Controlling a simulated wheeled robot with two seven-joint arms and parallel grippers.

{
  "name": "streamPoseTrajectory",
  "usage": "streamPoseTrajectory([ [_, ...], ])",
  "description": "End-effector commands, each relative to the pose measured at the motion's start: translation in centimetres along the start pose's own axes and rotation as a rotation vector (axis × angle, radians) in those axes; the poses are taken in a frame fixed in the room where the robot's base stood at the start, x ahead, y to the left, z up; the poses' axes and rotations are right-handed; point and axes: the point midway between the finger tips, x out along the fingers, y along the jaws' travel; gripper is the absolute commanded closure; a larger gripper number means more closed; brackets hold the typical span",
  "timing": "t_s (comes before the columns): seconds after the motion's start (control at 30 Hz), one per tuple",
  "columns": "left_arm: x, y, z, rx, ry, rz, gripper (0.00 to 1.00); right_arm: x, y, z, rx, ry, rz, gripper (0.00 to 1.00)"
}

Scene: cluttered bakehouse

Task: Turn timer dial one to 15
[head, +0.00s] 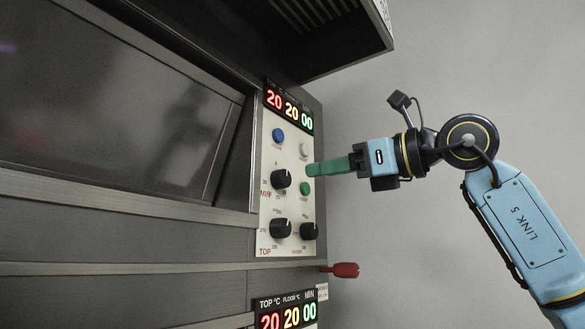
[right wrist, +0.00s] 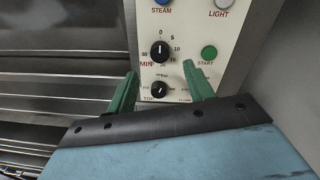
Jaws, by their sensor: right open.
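The timer dial (head: 281,179) is a black round knob marked MIN on the white oven panel (head: 265,225). In the right wrist view the dial (right wrist: 159,51) has its white pointer up, toward the 0 mark. The display (head: 288,106) above reads 20, 20 and 00. My right gripper (head: 309,169) has green fingers and points left at the panel, right of the dial. In the right wrist view the open fingers (right wrist: 160,69) stand apart, left and right below the dial, with nothing between them. My left gripper is not in view.
A blue STEAM button (head: 278,135), a pale LIGHT button (head: 304,150) and a green START button (head: 305,188) surround the dial. Two black knobs (head: 280,228) (head: 308,231) sit below. A red-ended handle (head: 345,270) juts out lower right. A hood (head: 335,40) overhangs above.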

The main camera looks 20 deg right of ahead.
Motion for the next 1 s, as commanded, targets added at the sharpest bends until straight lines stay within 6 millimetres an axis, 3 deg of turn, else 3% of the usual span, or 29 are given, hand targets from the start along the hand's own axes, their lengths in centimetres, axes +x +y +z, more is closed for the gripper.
streamPoseTrajectory([
  [0.1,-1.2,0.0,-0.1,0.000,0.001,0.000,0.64,2.8,0.0,0.2,0.001,0.002,0.004,0.48],
  [0.33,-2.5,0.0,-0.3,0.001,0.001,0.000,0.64,6.4,0.0,0.2,0.001,0.000,0.002,0.48],
  [0.5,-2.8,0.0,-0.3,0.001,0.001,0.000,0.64,7.5,0.0,0.1,0.000,-0.003,0.002,0.48],
  [0.8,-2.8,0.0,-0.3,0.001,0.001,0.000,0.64,7.7,0.0,0.0,0.000,-0.002,0.001,0.48],
  [1.0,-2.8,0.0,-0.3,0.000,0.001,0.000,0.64,7.7,0.1,0.0,0.000,-0.002,0.001,0.74],
])
